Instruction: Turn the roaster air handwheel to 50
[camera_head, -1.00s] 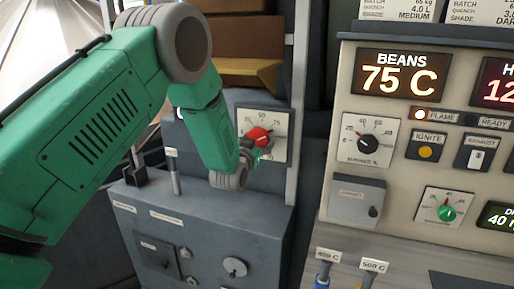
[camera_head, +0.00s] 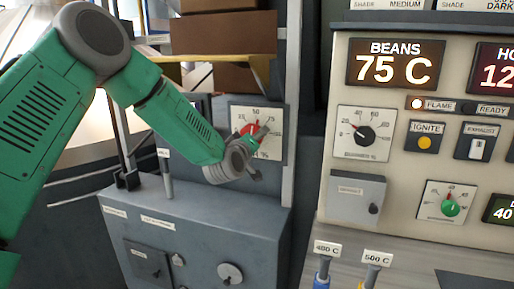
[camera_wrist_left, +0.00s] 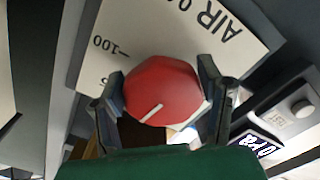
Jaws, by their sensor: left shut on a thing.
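The roaster air handwheel is a red knob (camera_head: 249,128) on a pale dial plate (camera_head: 275,150) marked 25, 50, 75 in the head view. In the left wrist view the red knob (camera_wrist_left: 168,88) fills the middle, with a white pointer line toward its lower left. The plate there reads "AIR" and "100", upside down. My left gripper (camera_wrist_left: 165,95) has one finger against each side of the knob and is shut on it. In the head view my left gripper (camera_head: 258,150) partly covers the dial, so the pointer's exact reading cannot be told. My right gripper is not in view.
A grey cabinet (camera_head: 200,235) with an upright lever (camera_head: 166,178) stands below my arm. To the right, a control panel holds a burner dial (camera_head: 364,134), a green knob (camera_head: 450,208) and a "75 C" display (camera_head: 401,64). A metal post (camera_head: 292,100) stands beside the air dial.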

